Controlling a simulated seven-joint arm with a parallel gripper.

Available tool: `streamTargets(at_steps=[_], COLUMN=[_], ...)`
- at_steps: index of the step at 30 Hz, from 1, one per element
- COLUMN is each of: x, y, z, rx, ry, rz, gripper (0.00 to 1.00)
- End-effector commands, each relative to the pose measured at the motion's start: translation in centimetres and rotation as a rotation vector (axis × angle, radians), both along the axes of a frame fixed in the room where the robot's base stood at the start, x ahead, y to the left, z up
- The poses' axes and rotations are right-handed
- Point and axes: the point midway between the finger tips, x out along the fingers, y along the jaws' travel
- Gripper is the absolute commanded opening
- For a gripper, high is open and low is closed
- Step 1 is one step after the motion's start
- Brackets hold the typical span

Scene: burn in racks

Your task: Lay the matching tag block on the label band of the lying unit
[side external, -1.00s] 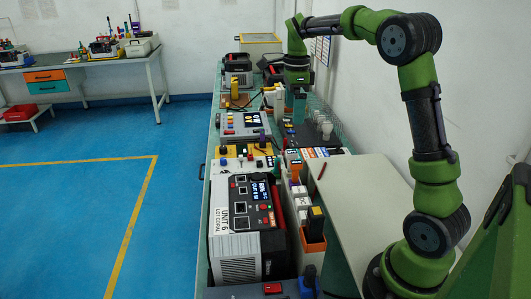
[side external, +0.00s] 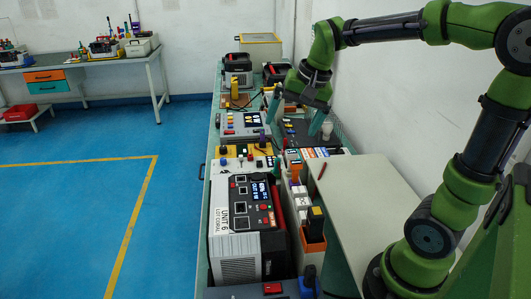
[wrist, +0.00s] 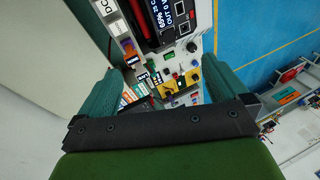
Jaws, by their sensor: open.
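A large unit (side external: 245,214) with a screen and buttons on its upper face lies at the front of the bench. A white label band (side external: 222,222) on it reads UNIT 6, LOT CORAL. Its screen side also shows at the top of the wrist view (wrist: 176,32). Small orange, white and green tag-like blocks (wrist: 131,96) lie between my fingers in the wrist view; their lettering is too small to read. Similar pieces (side external: 313,153) show right of the unit's far end. My gripper (side external: 295,122) is open and empty above the bench, beyond the unit; its teal fingers (wrist: 162,70) are wide apart.
An orange bin (side external: 313,245) with dark pieces stands right of the unit. A yellow board (side external: 235,151) with knobs lies beyond it, then another device (side external: 242,124). A pale raised panel (side external: 365,200) covers the right side. Blue floor is left of the bench.

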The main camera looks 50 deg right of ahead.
Motion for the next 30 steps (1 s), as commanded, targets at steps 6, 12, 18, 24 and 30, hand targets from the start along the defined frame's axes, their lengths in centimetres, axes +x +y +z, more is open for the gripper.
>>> streamTargets(at_steps=[6, 12, 18, 24, 30], x=[-6.7, -10.3, -10.7, -9.8, -4.6], y=[6.6, 9.1, 9.6, 8.7, 4.3], z=[-1.3, -2.1, -1.2, -2.1, -0.9], rx=[-0.116, -0.142, -0.151, -0.141, -0.205], ry=[-0.216, -0.310, -0.351, -0.295, -0.137], rz=[0.408, 0.507, 0.524, 0.490, 0.551], gripper=[1.00, 1.00, 1.00, 1.00, 1.00])
